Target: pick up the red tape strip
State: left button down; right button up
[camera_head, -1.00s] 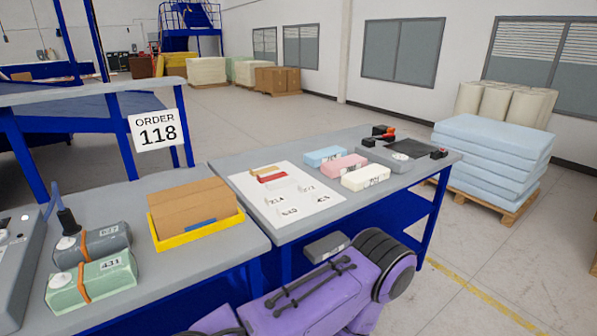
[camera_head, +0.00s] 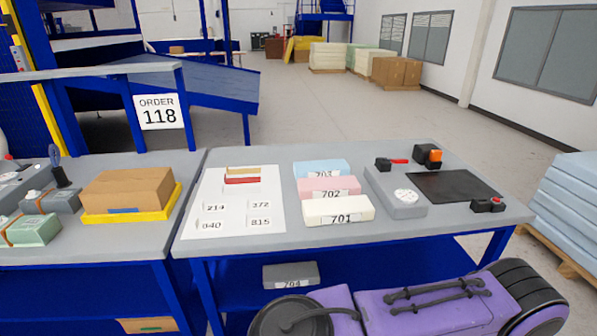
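The red tape strip (camera_head: 242,181) lies near the top of a white sheet (camera_head: 263,220) on the grey worktable. A tan strip (camera_head: 243,170) lies right behind it, close against it or nearly so. Number labels 214, 372, 840 and 815 lie on the sheet in front of the strips. Neither gripper is in view. A purple and black part of my own body crosses the bottom right, in front of the table.
Blue, pink and white foam blocks (camera_head: 338,208) stand right of the sheet. Further right is a grey device (camera_head: 397,196) with a black pad (camera_head: 455,186). A cardboard box in a yellow tray (camera_head: 131,217) sits on the left table. Block 704 (camera_head: 290,275) is on the lower shelf.

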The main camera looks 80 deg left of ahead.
aim_at(246, 180)
jog(key=u, duration=0.05)
jog(key=i, duration=0.4)
jog(key=u, duration=3.5)
